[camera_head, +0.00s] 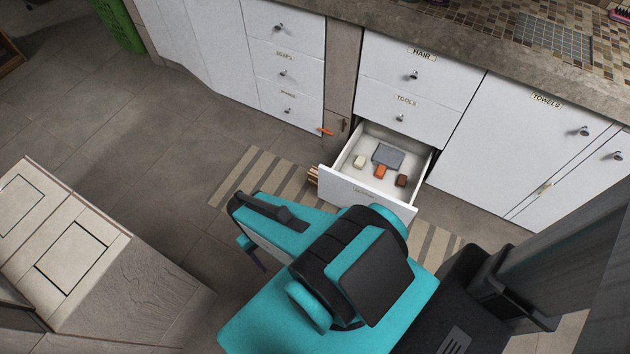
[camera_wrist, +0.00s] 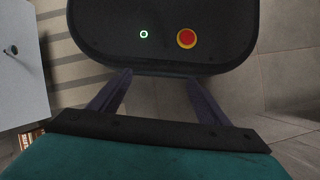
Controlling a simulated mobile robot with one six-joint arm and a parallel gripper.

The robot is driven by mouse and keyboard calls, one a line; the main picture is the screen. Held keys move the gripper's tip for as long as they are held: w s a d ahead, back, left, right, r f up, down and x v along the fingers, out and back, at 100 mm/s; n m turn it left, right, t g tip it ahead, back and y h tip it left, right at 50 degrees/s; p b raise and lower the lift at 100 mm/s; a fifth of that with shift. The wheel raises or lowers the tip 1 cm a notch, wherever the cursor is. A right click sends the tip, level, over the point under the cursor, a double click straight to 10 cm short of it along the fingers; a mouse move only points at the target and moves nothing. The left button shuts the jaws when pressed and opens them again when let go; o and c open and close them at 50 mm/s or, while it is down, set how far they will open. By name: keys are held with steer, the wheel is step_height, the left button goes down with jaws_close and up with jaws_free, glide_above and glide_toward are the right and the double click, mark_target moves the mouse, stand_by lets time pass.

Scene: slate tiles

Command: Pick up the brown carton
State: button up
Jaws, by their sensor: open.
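A small dark brown block (camera_head: 402,180), which looks like the brown carton, sits at the right inside the open bottom drawer (camera_head: 368,196) in the head view. An orange-brown block (camera_head: 380,172) is to its left, and I cannot rule it out as the carton. My gripper (camera_wrist: 158,78) is open and empty in the wrist view, its two purple fingers apart over my own base. In the head view it is mostly hidden by my arm, left of and apart from the drawer. The wrist view shows neither block.
The drawer also holds a cream block (camera_head: 360,161) and a flat grey-blue item (camera_head: 388,157). A striped rug (camera_head: 250,182) lies in front of the white cabinets (camera_head: 480,140). A wooden-topped unit (camera_head: 80,255) stands at left.

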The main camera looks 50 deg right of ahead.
steer(key=w+d+f+m+t+b, duration=0.1)
steer(key=w+d+f+m+b, duration=0.3)
steer(key=w+d+f, duration=0.35)
steer(key=m+t+b, duration=0.4)
steer(key=m+b, duration=0.7)
glide_above(316, 172)
step_height(316, 172, down, 6)
steer(key=shift+d, duration=0.15)
steer(key=shift+f+b, duration=0.5)
steer(key=shift+f, duration=3.85)
